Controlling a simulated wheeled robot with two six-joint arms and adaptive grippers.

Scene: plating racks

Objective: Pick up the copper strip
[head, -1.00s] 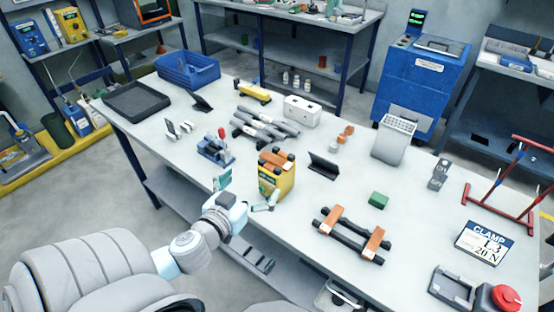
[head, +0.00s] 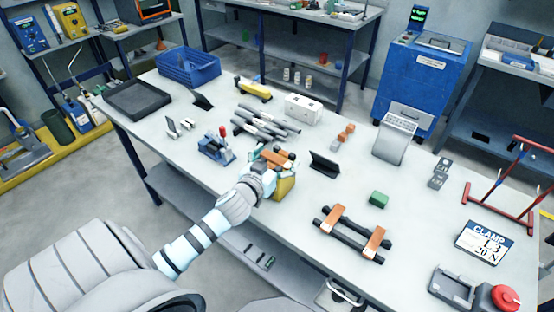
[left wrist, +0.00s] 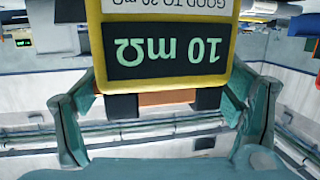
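A yellow meter (head: 286,187) stands near the front edge of the table. A copper strip (head: 276,159) lies across its top between black terminals. In the left wrist view the meter (left wrist: 233,45) shows "10 mΩ" upside down, and the edge of the copper strip (left wrist: 167,97) shows below its panel. My left gripper (head: 266,166) is at the near side of the meter, close to the strip and partly covering the meter. In the left wrist view its teal fingers (left wrist: 163,95) are spread apart, with the strip's edge between them and apart from both. My right gripper is not in view.
Two more copper strips (head: 375,242) bridge black rails to the right. A blue vise (head: 216,149) stands left of the meter, grey rods (head: 262,126) lie behind it, and a black stand (head: 324,164) and green block (head: 379,199) are to its right. The table (head: 330,190) is clear between them.

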